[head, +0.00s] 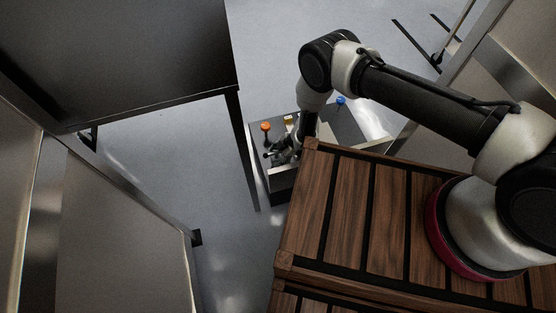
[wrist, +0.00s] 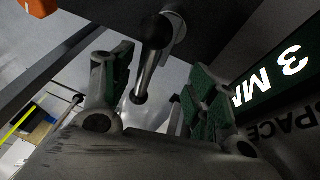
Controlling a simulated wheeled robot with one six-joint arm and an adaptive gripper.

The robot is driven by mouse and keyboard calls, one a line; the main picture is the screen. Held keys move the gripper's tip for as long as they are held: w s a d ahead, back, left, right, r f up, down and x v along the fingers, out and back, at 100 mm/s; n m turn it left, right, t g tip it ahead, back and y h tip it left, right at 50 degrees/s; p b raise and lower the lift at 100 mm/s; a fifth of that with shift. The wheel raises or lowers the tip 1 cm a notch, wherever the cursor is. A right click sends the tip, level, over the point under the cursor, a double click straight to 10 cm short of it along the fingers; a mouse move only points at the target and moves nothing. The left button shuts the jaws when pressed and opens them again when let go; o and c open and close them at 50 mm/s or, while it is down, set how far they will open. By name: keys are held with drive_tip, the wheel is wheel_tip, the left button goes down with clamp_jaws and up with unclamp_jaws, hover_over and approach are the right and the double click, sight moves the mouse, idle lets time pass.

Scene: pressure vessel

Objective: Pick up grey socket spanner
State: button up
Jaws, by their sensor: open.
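The grey socket spanner (wrist: 150,62), as far as I can tell, is the dark grey rod with a rounded head in the wrist view. It hangs down between the two green-padded fingers of my gripper (wrist: 157,88), with gaps visible on both sides. The fingers are open and do not appear to touch it. In the head view my gripper (head: 282,152) is low over the small tool stand (head: 281,190), beyond the wooden top's edge. The spanner cannot be made out clearly there, as my arm and gripper cover that part.
The stand carries an orange-topped tool (head: 266,127), a yellow piece (head: 288,120) and a blue-topped tool (head: 340,100) close by. A dark table (head: 130,55) stands to the left. The wooden slatted top (head: 350,210) is in front. Grey floor lies open between table and stand.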

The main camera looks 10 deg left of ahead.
sight(274, 158)
drive_tip(key=x, duration=0.5)
drive_tip(key=shift+w, duration=0.3)
clamp_jaws()
